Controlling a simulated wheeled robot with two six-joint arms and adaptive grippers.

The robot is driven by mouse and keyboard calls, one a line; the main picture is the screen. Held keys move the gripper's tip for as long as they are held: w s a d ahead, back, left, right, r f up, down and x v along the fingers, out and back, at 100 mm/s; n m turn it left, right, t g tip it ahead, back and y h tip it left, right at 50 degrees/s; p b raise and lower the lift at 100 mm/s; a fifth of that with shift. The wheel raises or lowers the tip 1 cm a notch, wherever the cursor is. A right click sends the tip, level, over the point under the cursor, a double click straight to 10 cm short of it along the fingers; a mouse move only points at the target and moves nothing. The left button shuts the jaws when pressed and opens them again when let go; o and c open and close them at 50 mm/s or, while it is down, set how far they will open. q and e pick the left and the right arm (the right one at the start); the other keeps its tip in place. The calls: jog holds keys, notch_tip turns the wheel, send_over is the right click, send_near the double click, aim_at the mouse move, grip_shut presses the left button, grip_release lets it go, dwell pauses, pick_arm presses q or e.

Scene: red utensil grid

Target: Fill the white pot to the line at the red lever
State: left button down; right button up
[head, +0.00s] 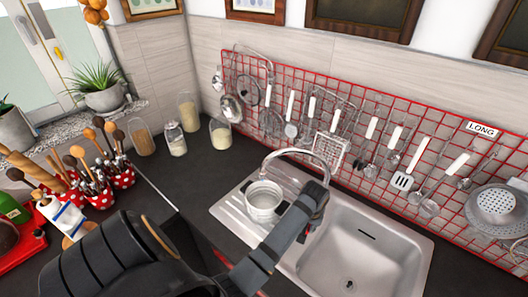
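The white pot (264,203) is at the left side of the steel sink (400,240), upright, with its open top facing up. I cannot see a fill line or water in it. The curved faucet (296,152) arches behind and above the pot, its spout end near my gripper. My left gripper (314,200) is just right of the pot, beside the spout. Its fingers are seen from behind, so I cannot tell whether they are open or hold anything. A small red part (222,258) shows beside my forearm; I cannot tell whether it is a lever. My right gripper is out of view.
A red wire grid (350,95) with hanging utensils lines the back wall. Glass jars (175,138) stand in the corner. Red dotted pots (122,176) with wooden spoons stand at the left. The sink basin at the right is empty.

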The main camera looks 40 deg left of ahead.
pick_arm(q)
jog(key=shift+w+d+n, duration=0.15)
jog(key=shift+d+n, duration=0.05)
jog(key=shift+n, duration=0.2)
jog(key=shift+d, duration=0.1)
jog(key=d+n, duration=0.1)
jog(key=n, duration=0.1)
jog(key=w+d+n, duration=0.1)
jog(key=n, duration=0.1)
jog(key=shift+w+y, duration=0.2)
jog(key=shift+y, duration=0.2)
jog(key=shift+w+d+n+g, duration=0.3)
jog(key=shift+w+d+n, duration=0.15)
jog(key=shift+n, duration=0.45)
dwell(5.8)
